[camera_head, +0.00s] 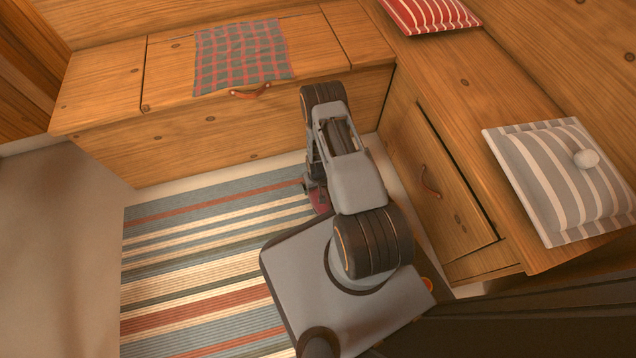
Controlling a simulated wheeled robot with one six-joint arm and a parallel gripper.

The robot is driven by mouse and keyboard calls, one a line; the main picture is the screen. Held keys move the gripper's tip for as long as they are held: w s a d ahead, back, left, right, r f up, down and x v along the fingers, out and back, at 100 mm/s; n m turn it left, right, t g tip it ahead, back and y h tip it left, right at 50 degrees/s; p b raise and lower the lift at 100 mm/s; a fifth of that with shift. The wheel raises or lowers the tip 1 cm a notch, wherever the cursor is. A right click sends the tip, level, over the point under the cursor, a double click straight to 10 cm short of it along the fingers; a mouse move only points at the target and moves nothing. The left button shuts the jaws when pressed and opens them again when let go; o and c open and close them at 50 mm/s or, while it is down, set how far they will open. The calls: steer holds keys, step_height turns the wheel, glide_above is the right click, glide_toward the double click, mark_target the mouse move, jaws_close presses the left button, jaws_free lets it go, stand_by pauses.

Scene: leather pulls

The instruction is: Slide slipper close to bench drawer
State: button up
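A small dark red piece, which looks like part of the slipper (319,202), shows on the striped rug just under my arm; most of it is hidden. My gripper (309,186) points down beside it, low near the rug. My own arm covers most of the fingers, so I cannot tell whether they are open or touch it. The right-hand bench has a drawer (448,205) with a leather pull (430,182) in its front; a dark gap runs along its top edge. The back bench front (210,130) also has a leather pull (250,92), at its top edge.
The striped rug (200,260) is clear to the left of my arm. A plaid cloth (241,55) lies on the back bench.

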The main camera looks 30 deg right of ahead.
mark_target(317, 190)
steer(key=shift+f+b, duration=0.65)
steer(key=shift+f, duration=1.15)
